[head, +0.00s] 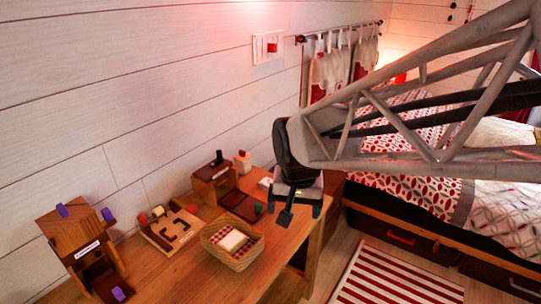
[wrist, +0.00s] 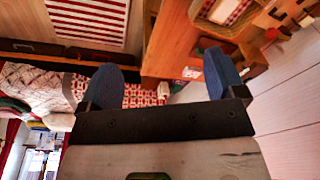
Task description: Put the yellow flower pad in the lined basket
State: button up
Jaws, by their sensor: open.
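The lined basket (head: 217,258) is wicker and stands on the wooden table, with a pale cloth and a red-and-white patch inside. In the wrist view it shows at the top edge as a basket (wrist: 212,17) with a red-checked lining. I cannot make out a yellow flower pad for certain in either view. A small pale item (wrist: 192,72) lies on the table near the right finger in the wrist view, but its kind is unclear. My gripper (head: 294,208) is open and hangs above the table's right end, right of the basket. Its two blue fingers show apart with nothing between them (wrist: 162,64).
A wooden toy house (head: 75,237) with purple parts stands at the table's left. A wooden tray (head: 170,228) with small pieces and a brown box (head: 213,182) stand behind the basket. Beyond the table's right edge are a striped rug (head: 395,275) and a bed (head: 420,190).

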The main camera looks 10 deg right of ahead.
jog(key=s+d+r+n, duration=0.1)
jog(key=s+d, duration=0.1)
jog(key=s, duration=0.4)
jog(key=s+d+r+n, duration=0.1)
jog(key=s+d+n, duration=0.1)
jog(key=s, duration=0.5)
jog(key=shift+r+t, duration=0.25)
jog(key=shift+t, duration=0.15)
